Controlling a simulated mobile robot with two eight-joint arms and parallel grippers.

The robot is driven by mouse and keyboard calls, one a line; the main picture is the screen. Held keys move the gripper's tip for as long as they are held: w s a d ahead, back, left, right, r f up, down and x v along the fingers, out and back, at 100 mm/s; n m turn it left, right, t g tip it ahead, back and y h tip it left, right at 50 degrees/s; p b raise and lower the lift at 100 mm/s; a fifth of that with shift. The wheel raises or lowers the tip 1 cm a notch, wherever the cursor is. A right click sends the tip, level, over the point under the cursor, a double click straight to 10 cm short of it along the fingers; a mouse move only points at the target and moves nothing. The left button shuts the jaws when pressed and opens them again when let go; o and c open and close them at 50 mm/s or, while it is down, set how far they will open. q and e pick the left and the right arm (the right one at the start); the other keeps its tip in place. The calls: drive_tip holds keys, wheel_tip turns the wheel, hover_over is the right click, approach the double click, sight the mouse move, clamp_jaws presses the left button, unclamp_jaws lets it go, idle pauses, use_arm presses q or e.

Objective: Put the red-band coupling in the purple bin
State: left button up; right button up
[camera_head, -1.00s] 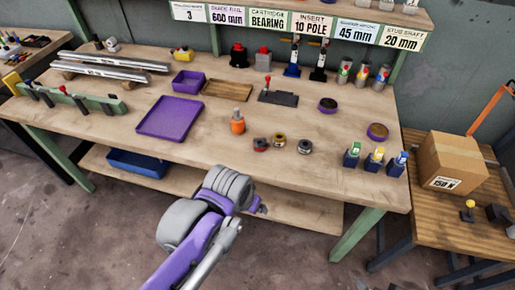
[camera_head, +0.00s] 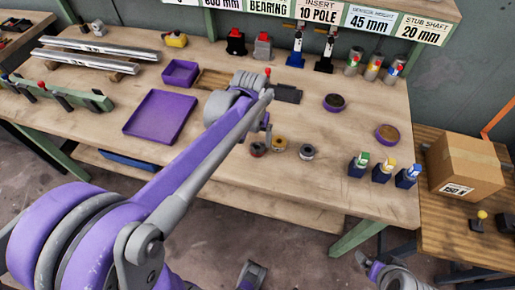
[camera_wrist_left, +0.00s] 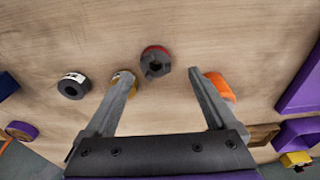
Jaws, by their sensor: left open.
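The red-band coupling (camera_head: 258,149), a small dark ring with a red band, lies on the workbench at the left of a row of couplings. In the left wrist view the coupling (camera_wrist_left: 155,62) shows just beyond and between the fingertips. My left gripper (camera_head: 267,130) is open and empty above the bench close to it; its fingers (camera_wrist_left: 162,72) spread either side in the wrist view. The small purple bin (camera_head: 180,73) stands at the back left, beside a larger flat purple tray (camera_head: 160,118). Grey parts low in the head view may be my right arm; its jaws are unclear.
A yellow-band coupling (camera_head: 279,144) and a white-marked coupling (camera_head: 306,151) lie just right. An orange object (camera_wrist_left: 219,86) is partly behind the right finger in the wrist view. Bare bench lies in front.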

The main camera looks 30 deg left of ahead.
sight(257, 146)
use_arm(q)
drive_tip(key=f, duration=0.3)
drive_tip(key=shift+w+d+f, duration=0.35)
drive_tip(key=shift+f, duration=0.05)
drive_tip(key=shift+w+f+b, duration=0.1)
drive_tip(key=shift+f+b, duration=0.2)
drive_tip(key=shift+f, duration=0.25)
clamp_jaws()
